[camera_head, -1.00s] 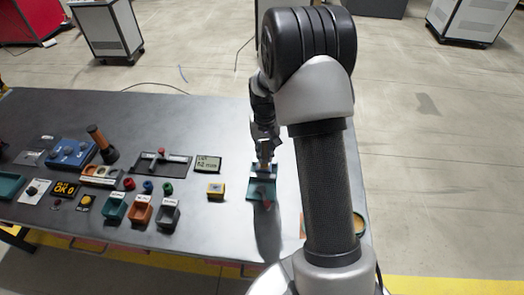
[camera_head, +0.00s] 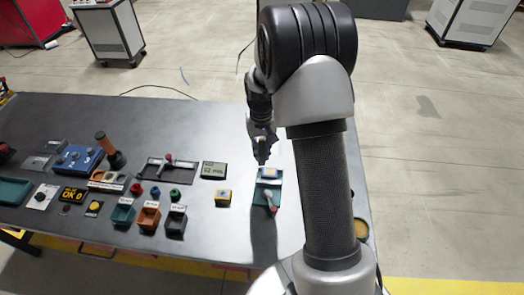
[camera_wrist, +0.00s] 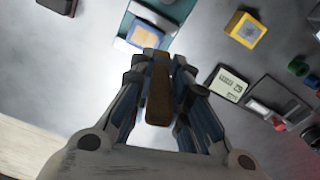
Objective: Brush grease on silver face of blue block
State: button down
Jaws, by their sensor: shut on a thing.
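My gripper (camera_head: 261,160) is shut on a brown, wooden-looking brush handle (camera_wrist: 158,92), seen between its fingers in the wrist view. The brush's bristles cannot be made out. In the head view the gripper is just behind and left of a teal fixture (camera_head: 262,203) with a red-tipped lever (camera_head: 271,208). The blue block (camera_head: 269,173) sits in the fixture. In the wrist view the block (camera_wrist: 145,37) shows a tan patch on its pale upper face, just beyond the handle's end. A gap between brush and block shows in the head view.
Several small bins, knobs and a blue box (camera_head: 76,158) fill the left of the dark table (camera_head: 215,118). A round orange-filled pot (camera_head: 361,229) is at the right edge.

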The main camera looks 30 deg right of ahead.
aim_at(261, 140)
jog(key=shift+r+p, duration=1.15)
jog(key=shift+r, duration=0.75)
